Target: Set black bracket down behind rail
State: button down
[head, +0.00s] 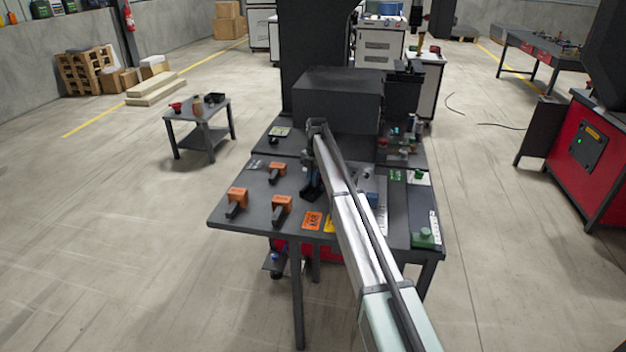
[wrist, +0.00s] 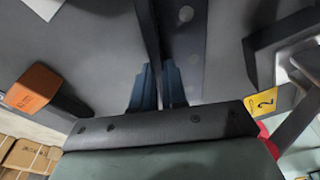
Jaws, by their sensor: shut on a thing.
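My gripper (wrist: 158,88) has its two blue fingers closed around the edge of a dark piece in the wrist view. This looks like the black bracket (wrist: 184,48), a dark plate with round holes that reaches away past the fingertips. In the head view my gripper (head: 311,182) is low over the middle of the dark table, partly hidden by my arm. The bracket is hard to tell from the dark table there, and I cannot tell whether it touches the surface. I cannot make out the rail with certainty in either view.
Several orange-topped clamps (head: 237,195) stand on the table's left half (head: 255,218). An orange card (head: 313,220) lies near the front edge. A large dark box (head: 335,100) stands at the back. Small green parts (head: 425,237) lie at the right. A yellow tag (wrist: 262,102) shows beside the gripper.

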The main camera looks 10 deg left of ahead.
jog(key=c, duration=1.6)
grip_release()
jog(key=shift+f, duration=0.15)
jog(key=o, duration=0.4)
jog(key=shift+o, duration=0.2)
notch_tip(320, 180, up, 12)
jog(key=w, duration=0.1)
jog(key=shift+w+d, duration=0.15)
jog(key=shift+d, duration=0.1)
